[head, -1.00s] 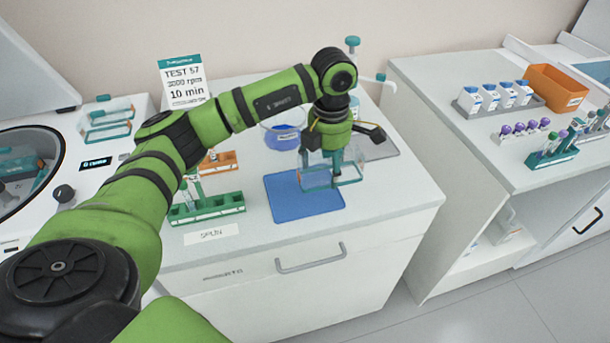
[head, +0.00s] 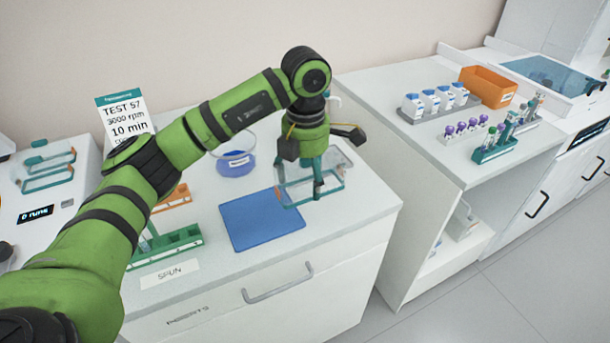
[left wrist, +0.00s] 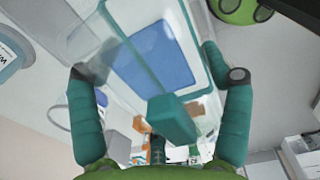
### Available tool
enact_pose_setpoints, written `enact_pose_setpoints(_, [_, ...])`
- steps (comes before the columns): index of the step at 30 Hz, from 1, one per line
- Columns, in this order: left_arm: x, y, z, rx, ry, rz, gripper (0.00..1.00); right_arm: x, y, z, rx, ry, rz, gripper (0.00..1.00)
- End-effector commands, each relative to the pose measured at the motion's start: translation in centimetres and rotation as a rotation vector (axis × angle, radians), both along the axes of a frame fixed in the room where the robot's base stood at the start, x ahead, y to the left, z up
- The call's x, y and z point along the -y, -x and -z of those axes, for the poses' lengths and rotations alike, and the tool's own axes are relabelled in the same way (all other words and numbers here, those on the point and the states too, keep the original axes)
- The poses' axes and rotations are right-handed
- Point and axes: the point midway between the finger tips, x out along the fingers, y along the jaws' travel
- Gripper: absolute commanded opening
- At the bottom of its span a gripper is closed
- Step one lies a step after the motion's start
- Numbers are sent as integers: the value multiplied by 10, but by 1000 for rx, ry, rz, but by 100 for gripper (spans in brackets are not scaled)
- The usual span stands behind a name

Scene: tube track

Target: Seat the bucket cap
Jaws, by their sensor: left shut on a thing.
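The bucket cap (head: 330,183) is a clear box-like cover with teal edges. My left gripper (head: 314,178) points down over the bench and is shut on the cap's teal handle, which also shows between the fingers in the left wrist view (left wrist: 172,118). The cap is beside the right edge of the blue mat (head: 250,222), tilted in the picture; I cannot tell its exact height above the bench. A similar clear, teal-edged cover (head: 47,170) sits at the far left. The bucket's opening is not visible. My right gripper is not in view.
A sign (head: 125,118) stands behind. The right bench (head: 400,90) holds bottles, tube racks and an orange bin (head: 487,87).

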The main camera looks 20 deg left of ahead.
Motion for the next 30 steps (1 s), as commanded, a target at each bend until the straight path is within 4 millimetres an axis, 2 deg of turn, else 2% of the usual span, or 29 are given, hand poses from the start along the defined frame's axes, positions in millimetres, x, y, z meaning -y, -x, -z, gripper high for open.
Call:
enact_pose_setpoints(1, [0,0,-7,1,0,-1,47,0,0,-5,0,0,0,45])
enact_pose_setpoints(16, [0,0,-41,1,0,-1,47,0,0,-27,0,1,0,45])
enact_pose_setpoints(26, [0,0,-42,0,0,0,47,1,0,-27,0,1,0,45])
enact_pose_setpoints(30, [-1,2,-34,-2,-1,58,47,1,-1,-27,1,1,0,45])
